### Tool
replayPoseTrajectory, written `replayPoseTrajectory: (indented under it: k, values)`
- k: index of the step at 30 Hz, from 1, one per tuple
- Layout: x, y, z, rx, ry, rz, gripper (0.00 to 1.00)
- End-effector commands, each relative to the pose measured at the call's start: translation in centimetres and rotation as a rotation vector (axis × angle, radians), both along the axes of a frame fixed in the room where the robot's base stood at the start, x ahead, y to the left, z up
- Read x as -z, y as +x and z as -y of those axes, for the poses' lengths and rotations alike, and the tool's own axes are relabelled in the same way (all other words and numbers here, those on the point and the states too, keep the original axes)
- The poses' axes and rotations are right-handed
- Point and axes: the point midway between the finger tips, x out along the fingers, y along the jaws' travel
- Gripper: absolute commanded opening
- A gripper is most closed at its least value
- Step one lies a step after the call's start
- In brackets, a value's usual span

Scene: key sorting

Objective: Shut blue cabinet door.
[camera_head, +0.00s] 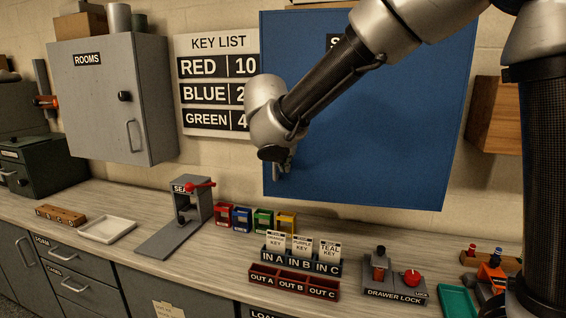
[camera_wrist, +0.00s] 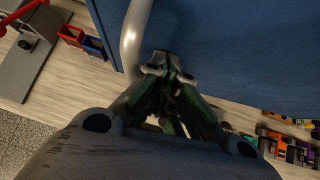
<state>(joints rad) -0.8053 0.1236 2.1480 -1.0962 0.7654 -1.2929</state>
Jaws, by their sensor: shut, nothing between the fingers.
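The blue cabinet door (camera_head: 390,130) hangs on the back wall at the upper middle, its label partly hidden behind my arm. In the head view it looks shut or nearly shut; I cannot tell whether a gap remains. My gripper (camera_head: 281,170) is at the door's lower left corner. In the wrist view my gripper (camera_wrist: 168,68) is shut and empty, its fingertips close to the blue door face (camera_wrist: 230,50) and just right of the grey bar handle (camera_wrist: 131,42). I cannot tell whether the fingertips touch the door or the handle.
A grey ROOMS cabinet (camera_head: 95,100) hangs at the left, with a key list sign (camera_head: 217,65) between. Below, the counter (camera_head: 210,270) bears a grey stand (camera_head: 190,205), coloured holders (camera_head: 243,218), key trays (camera_head: 295,283) and a drawer lock box (camera_head: 392,289).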

Motion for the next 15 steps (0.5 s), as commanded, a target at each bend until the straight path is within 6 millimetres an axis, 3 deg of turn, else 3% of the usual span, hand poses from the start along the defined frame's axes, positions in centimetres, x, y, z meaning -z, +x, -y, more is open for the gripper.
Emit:
replayPoseTrajectory:
  k: [10,15]
  values:
    - [0.0,0.3,0.0,0.006,0.001,0.000,0.00]
    - [0.0,3.3,-0.1,0.071,0.000,0.001,0.00]
